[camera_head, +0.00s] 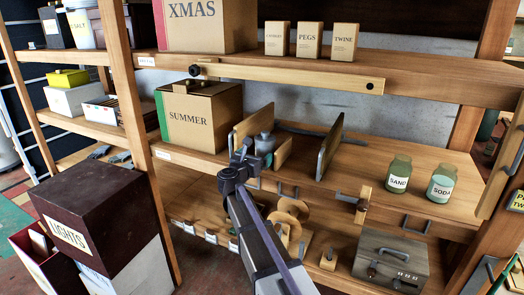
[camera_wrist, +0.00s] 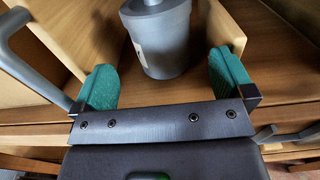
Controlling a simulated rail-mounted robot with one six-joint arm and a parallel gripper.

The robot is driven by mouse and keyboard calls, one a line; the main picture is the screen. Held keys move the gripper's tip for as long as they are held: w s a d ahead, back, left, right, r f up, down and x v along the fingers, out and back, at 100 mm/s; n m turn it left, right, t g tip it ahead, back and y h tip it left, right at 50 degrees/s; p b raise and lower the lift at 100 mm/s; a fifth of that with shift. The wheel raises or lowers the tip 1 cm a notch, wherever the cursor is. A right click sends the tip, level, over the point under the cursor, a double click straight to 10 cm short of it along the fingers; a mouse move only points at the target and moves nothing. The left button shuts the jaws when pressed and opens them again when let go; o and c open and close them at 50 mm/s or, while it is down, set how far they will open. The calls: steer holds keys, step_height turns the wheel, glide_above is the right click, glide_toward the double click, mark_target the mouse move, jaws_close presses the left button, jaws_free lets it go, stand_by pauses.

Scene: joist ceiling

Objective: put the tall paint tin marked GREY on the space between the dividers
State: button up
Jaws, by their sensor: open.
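A grey tin (camera_head: 265,142) stands upright on the middle shelf, between a wooden divider (camera_head: 251,127) on its left and a shorter wooden piece (camera_head: 284,152) on its right. Another divider (camera_head: 330,146) stands further right. In the wrist view the tin (camera_wrist: 163,40) has a pale label at its left edge; its lettering cannot be read. My gripper (camera_head: 246,163) is at the shelf front, just before the tin. In the wrist view my gripper (camera_wrist: 166,82) is open, with green pads on either side of the tin's near end and gaps showing. Wooden panels flank the tin.
A SUMMER box (camera_head: 196,117) stands to the left on the same shelf. A SAND jar (camera_head: 398,174) and a SODA jar (camera_head: 442,182) stand at the right. A wooden bar (camera_head: 290,77) crosses above. The shelf between the right divider and the jars is clear.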

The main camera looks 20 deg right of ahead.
steer(key=v, duration=0.5)
